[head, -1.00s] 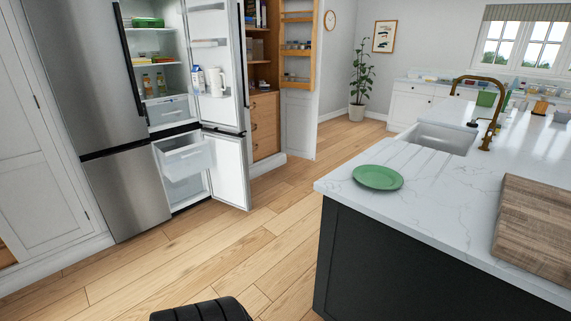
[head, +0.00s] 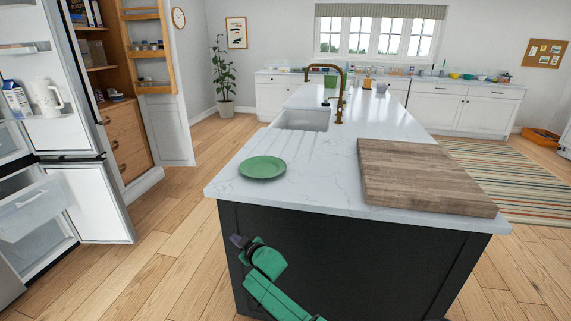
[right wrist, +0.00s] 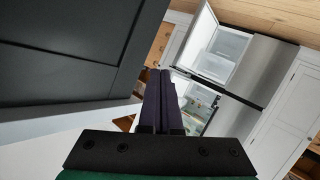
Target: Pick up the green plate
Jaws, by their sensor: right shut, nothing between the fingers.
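The green plate (head: 262,167) lies flat on the white marble worktop of the island, near its left front corner in the head view. My right gripper (head: 236,240) is in front of the island's dark front panel, below the worktop edge and lower than the plate. In the right wrist view its fingers (right wrist: 159,98) are together with nothing between them. The plate does not show in the right wrist view. My left gripper is in neither view.
A wooden chopping board (head: 420,175) lies to the right of the plate. A sink (head: 302,119) with a brass tap (head: 340,95) is behind it. The open fridge (head: 90,200) stands at the left, with clear floor between it and the island (head: 340,245).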

